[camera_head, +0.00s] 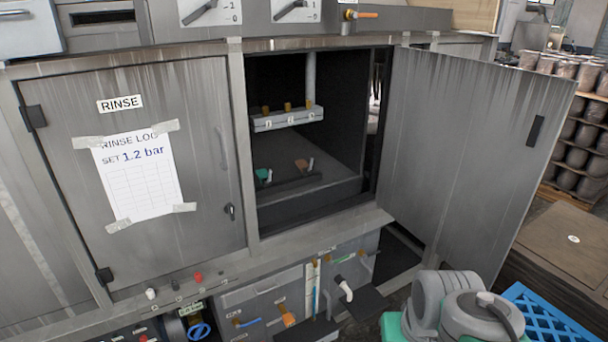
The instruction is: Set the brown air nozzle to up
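Inside the open cabinet compartment, a small brown piece (302,164), which looks like the brown air nozzle, sits on a dark rail on the floor. A pale stub shows at its right. A green piece (263,175) of similar kind sits to its left on the same rail. They are too small for me to tell which way the brown one points. My gripper is not in view. Only grey and teal links of my arm show at the bottom right, outside the cabinet and well below the compartment.
A pale bar (288,119) with several brass-coloured fittings hangs above the nozzles. The right door (470,150) stands wide open; the left RINSE door (190,95) is shut. Valves and pipes crowd the area below. A blue crate (545,318) lies at lower right.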

